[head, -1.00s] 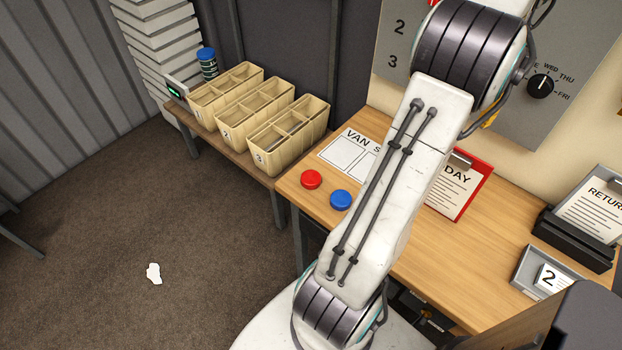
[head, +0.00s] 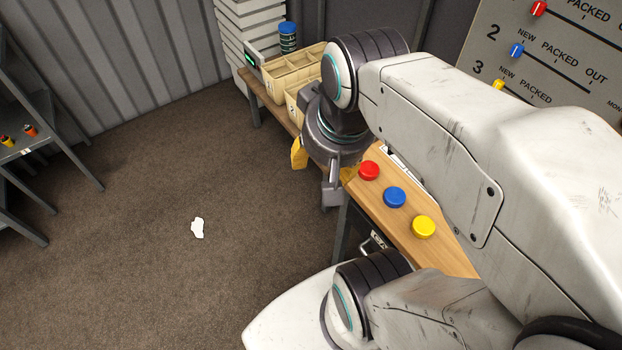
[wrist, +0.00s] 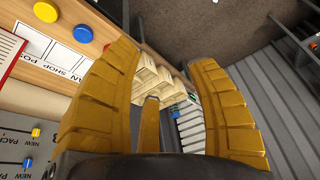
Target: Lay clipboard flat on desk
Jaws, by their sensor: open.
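The red clipboard (wrist: 8,48) shows only in part at the left edge of the wrist view, with white lined paper on it, beside the VAN SHOP sheet on the wooden desk (head: 440,256). In the head view my arm hides it. My gripper (head: 322,166) hangs near the desk's far left corner, beside the bins. In the wrist view the yellow fingers (wrist: 163,56) are spread with nothing between them.
Red (head: 369,170), blue (head: 395,197) and yellow (head: 424,227) buttons line the desk's edge. Tan bins (head: 295,75) stand on a low bench behind my gripper. A wall panel (head: 540,60) with sliders is behind the desk. The carpet left is mostly open.

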